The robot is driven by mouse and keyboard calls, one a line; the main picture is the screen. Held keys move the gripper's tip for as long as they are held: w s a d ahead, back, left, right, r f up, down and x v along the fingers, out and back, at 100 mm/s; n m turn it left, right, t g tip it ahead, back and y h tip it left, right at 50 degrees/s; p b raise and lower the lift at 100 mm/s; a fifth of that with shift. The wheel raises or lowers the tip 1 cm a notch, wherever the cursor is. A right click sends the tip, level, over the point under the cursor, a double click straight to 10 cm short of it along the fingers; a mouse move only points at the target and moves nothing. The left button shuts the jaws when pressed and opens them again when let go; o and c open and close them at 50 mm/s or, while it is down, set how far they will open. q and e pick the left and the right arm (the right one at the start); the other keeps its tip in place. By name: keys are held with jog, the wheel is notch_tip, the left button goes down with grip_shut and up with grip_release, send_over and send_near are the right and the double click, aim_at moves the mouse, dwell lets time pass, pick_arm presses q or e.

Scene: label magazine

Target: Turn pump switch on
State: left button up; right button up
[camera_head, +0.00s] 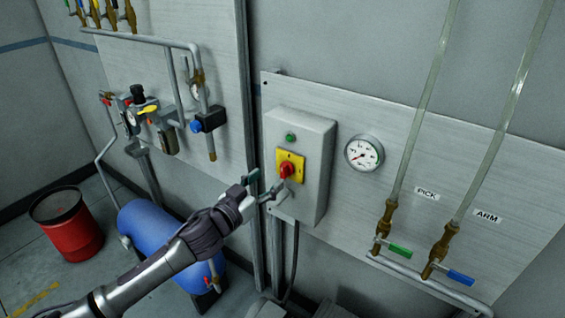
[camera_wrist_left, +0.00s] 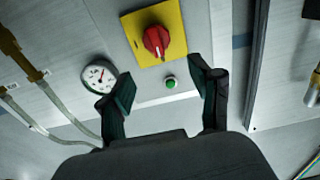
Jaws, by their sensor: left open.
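The pump switch is a red rotary knob (camera_head: 286,170) on a yellow plate (camera_head: 298,160), on the front of a grey box (camera_head: 312,146) mounted on the wall panel. A green button (camera_head: 290,137) sits above it on the same box. My left gripper (camera_head: 263,187) is open, just left of and below the knob in the head view. In the left wrist view the red knob (camera_wrist_left: 156,41) shows beyond and between the two open fingers (camera_wrist_left: 166,85), apart from them. The green button (camera_wrist_left: 170,82) also shows between the fingers. My right gripper is not in view.
A round gauge (camera_head: 364,153) is right of the box. Clear tubes with a green-handled valve (camera_head: 400,251) and a blue-handled valve (camera_head: 461,277) are farther right. A blue tank (camera_head: 150,228), a red bin (camera_head: 68,224) and wall piping (camera_head: 140,37) are at left.

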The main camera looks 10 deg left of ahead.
aim_at(282, 167)
pick_arm(q)
jog(key=p+x, duration=0.1)
jog(key=x, duration=0.6)
jog(key=shift+w+d, duration=0.1)
jog(key=shift+w, duration=0.15)
jog(key=shift+c, duration=0.3)
jog(key=c, duration=1.1)
